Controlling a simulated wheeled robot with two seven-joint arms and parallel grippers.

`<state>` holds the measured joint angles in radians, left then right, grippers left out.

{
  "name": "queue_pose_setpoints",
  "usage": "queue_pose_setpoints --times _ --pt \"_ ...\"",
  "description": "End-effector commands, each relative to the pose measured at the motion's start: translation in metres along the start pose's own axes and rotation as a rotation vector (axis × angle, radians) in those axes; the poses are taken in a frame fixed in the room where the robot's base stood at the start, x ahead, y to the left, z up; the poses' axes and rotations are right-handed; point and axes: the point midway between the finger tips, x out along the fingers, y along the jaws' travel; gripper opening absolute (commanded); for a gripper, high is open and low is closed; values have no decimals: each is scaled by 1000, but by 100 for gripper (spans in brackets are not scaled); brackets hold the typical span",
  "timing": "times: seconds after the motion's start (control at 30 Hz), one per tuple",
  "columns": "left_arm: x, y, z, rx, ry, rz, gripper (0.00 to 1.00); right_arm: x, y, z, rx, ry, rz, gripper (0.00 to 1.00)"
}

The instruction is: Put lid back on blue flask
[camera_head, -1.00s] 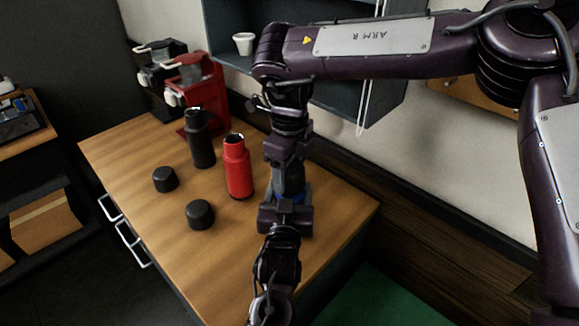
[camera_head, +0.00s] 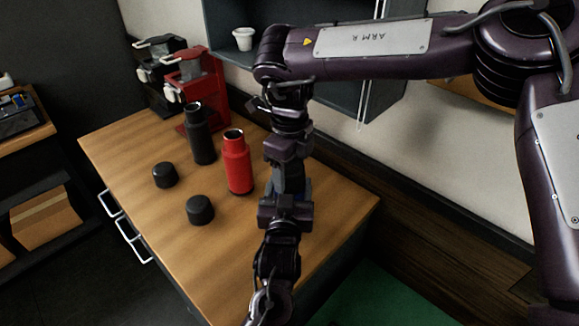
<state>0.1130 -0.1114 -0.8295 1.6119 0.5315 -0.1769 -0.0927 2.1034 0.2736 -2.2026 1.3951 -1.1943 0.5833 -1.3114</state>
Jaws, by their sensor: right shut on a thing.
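My right arm reaches in from the right and bends down over the table. Its gripper (camera_head: 289,180) is shut, apparently on a dark lid that its fingers hide. A bluish patch, seemingly the blue flask (camera_head: 306,186), shows just beside and below these fingers. Most of the flask is hidden behind the grippers. Whether lid and flask touch cannot be seen. My left gripper (camera_head: 285,203) comes up from the bottom edge, right below the right one. Its fingers are hidden, so its opening and hold cannot be told.
On the wooden table (camera_head: 235,265), a red flask (camera_head: 237,165) and a black flask (camera_head: 200,137) stand open, left of my grippers. Two black lids, a nearer one (camera_head: 200,210) and a farther one (camera_head: 165,175), lie left of them. A red brewer (camera_head: 195,83) stands behind. The table's front left is clear.

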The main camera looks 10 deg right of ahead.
Motion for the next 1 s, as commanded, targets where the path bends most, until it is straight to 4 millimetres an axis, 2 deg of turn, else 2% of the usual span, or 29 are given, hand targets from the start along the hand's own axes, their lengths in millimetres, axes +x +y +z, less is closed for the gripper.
queue_pose_setpoints --times 0.17,0.4,0.6,0.73,1.0 --pt "0 0 1 1 -2 0 0 0 0 0 123 -2 3 39" --pt "0 0 1 1 -2 0 0 1 1 1 706 1 6 39" --pt "0 0 1 1 -2 0 0 0 0 1 1066 0 1 39" --pt "0 0 1 1 -2 0 0 0 0 1 1154 -1 1 39" --pt "0 0 1 1 -2 0 0 0 0 1 1164 -2 0 39"
